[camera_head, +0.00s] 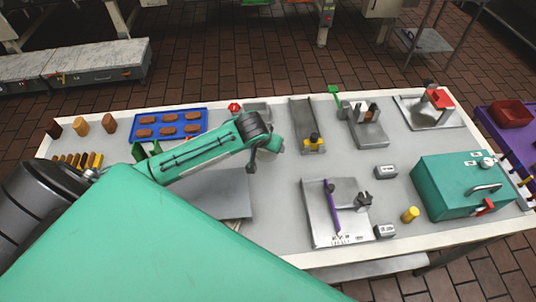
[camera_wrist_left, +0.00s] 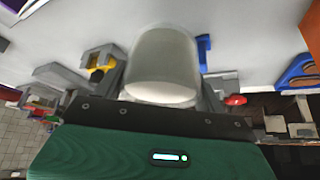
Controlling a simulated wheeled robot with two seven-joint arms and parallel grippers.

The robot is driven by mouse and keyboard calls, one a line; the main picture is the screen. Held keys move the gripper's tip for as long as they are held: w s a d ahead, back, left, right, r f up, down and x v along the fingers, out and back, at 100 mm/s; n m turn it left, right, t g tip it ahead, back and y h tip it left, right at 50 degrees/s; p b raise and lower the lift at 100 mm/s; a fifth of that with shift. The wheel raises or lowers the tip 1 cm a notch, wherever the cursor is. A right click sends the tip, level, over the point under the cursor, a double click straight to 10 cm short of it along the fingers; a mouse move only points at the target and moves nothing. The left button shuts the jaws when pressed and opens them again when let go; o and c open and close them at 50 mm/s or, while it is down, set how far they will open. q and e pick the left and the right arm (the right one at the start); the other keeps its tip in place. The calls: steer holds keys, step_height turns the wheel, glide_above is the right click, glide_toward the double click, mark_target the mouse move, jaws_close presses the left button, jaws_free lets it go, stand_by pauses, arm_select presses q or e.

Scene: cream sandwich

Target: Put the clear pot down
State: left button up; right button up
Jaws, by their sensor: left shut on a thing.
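In the left wrist view a pale, whitish pot (camera_wrist_left: 165,62) stands out between the two fingers of my left gripper (camera_wrist_left: 163,85). The fingers are shut on its sides. A light grey surface shows behind it; I cannot tell whether the pot touches it. In the head view my green left arm reaches in from the left over the table, its far end near the middle back. I cannot make out the pot there. My right gripper is not in view.
The grey table (camera_head: 280,210) holds a blue tray (camera_head: 203,131) of brown pieces, a metal slide (camera_head: 303,115) with a yellow part, a board (camera_head: 318,215) with a purple tool, and a teal box (camera_head: 450,195). A red knob (camera_head: 234,107) is behind my arm. Bare table lies right of my arm.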

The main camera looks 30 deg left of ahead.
arm_select(q)
steer(key=shift+f+p, duration=0.55)
steer(key=shift+f, duration=3)
steer(key=shift+f, duration=0.1)
steer(key=o, duration=1.1)
steer(key=shift+o, duration=0.2)
